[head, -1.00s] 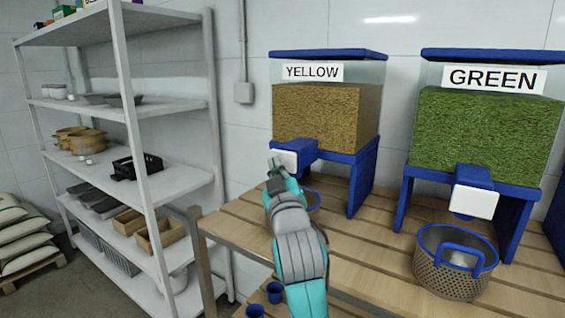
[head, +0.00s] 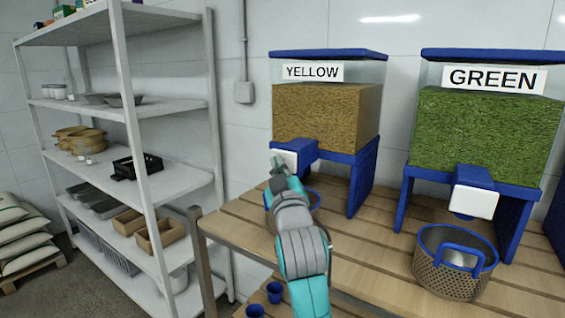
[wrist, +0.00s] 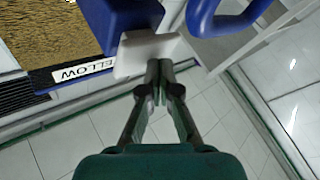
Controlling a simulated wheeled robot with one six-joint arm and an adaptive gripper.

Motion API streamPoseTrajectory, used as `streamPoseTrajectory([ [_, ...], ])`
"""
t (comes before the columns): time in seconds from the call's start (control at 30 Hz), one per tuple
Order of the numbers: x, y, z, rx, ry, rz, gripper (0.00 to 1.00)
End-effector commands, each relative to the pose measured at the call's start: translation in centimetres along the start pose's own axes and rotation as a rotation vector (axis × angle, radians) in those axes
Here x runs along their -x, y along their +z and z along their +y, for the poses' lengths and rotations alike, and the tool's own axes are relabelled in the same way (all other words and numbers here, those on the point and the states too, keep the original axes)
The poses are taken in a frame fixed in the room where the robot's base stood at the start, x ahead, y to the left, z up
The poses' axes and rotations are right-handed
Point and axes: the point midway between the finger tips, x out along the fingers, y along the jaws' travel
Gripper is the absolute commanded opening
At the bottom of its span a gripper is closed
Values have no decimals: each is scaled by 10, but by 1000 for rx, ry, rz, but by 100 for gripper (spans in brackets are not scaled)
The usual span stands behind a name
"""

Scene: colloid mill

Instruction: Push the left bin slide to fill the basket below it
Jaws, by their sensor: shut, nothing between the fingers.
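The left bin, labelled YELLOW (head: 325,115), holds coarse yellow-brown grain. Its white slide (head: 290,158) sits at the front of the blue spout. The slide also shows in the wrist view (wrist: 143,53). My gripper (head: 277,164) is shut and empty at the slide's front; its fingertips (wrist: 160,66) overlap the slide's edge in the wrist view. I cannot tell whether they touch it. The basket below (head: 314,198) is mostly hidden behind my arm; only parts of its blue rim and side show. A blue loop, likely its handle (wrist: 222,27), shows in the wrist view. Its contents are hidden.
The GREEN bin (head: 485,135) stands to the right, with a perforated basket (head: 445,275) under its spout. Small blue cups (head: 274,292) are near the slatted table's (head: 365,245) front left. A metal shelf (head: 165,185) stands at left, with stacked sacks (head: 25,235) beyond.

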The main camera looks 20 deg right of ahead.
Motion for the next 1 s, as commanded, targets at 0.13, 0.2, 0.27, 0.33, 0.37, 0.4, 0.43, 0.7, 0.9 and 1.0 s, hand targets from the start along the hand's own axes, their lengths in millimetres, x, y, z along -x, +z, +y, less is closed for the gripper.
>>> streamPoseTrajectory([
  [0.13,-1,1,1,0,0,0,0],
  [0.2,-2,1,1,0,0,0,0],
  [0.27,-2,2,2,0,0,0,0],
  [0.33,-3,2,2,0,0,0,0],
  [0.37,-3,2,2,0,0,0,0],
  [0.4,-3,2,2,0,0,0,0],
  [0.43,-3,3,2,0,0,0,0],
  [0.7,-5,4,4,0,0,0,0],
  [0.9,-7,5,5,0,0,0,0],
  [1.0,-7,6,5,0,0,0,0],
])
